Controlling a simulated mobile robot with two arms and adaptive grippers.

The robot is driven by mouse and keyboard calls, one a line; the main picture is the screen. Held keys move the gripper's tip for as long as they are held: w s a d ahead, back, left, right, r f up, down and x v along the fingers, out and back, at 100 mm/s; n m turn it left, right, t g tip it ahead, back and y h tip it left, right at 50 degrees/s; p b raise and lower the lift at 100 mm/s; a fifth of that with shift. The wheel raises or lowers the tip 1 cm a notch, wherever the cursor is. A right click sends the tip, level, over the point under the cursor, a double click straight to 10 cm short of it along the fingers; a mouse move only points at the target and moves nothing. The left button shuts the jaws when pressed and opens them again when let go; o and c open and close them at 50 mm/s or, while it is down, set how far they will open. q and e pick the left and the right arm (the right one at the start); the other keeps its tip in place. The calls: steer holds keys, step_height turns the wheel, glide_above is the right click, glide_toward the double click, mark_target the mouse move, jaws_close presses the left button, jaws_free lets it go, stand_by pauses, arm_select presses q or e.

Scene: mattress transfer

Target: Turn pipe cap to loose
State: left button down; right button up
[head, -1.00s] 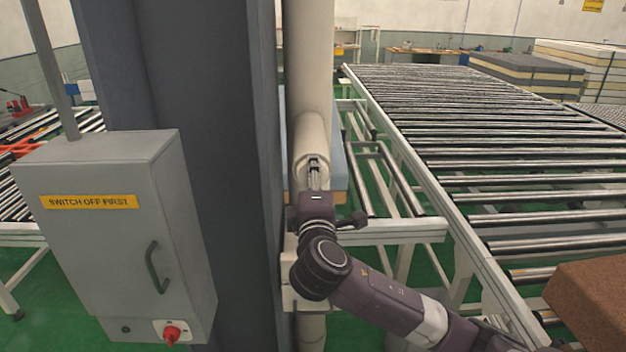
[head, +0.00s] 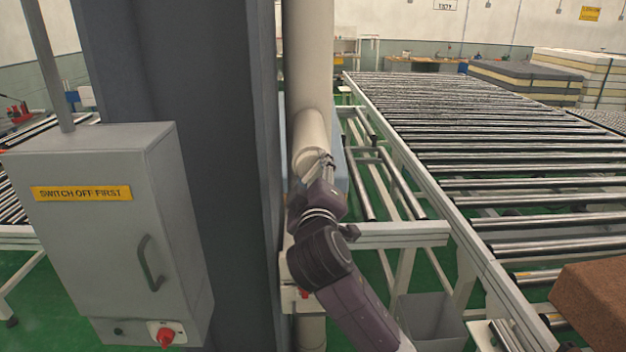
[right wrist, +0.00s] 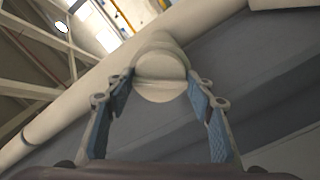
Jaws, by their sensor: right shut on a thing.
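The cream pipe cap (head: 307,160) closes the front end of a short side branch on a vertical cream pipe (head: 309,50), in the middle of the head view. My right gripper (head: 321,163) reaches it from below and is shut on it. In the right wrist view the round end of the cap (right wrist: 160,90), with a raised bar across it, sits between my two blue-padded fingers (right wrist: 161,77). My fingers hide part of the cap in the head view. My left gripper is not in view.
A grey switch box (head: 100,235) with a red knob (head: 165,336) stands left of a dark column (head: 215,180). A roller conveyor (head: 480,150) fills the right side. A brown block (head: 595,300) lies at lower right, and a grey bin (head: 432,318) stands below the conveyor frame.

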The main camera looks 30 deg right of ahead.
steer(key=m+b, duration=0.1)
steer(key=m, duration=0.4)
steer(key=shift+f+m+b, duration=0.15)
steer(key=shift+m+b, duration=0.15)
steer(key=shift+b, duration=0.05)
steer(key=m, duration=0.4)
steer(key=shift+m+b, duration=0.4)
steer(key=o, duration=1.2)
steer(key=shift+c, duration=0.2)
steer(key=shift+r, duration=0.25)
step_height(320, 180, up, 10)
steer(key=shift+f, duration=0.15)
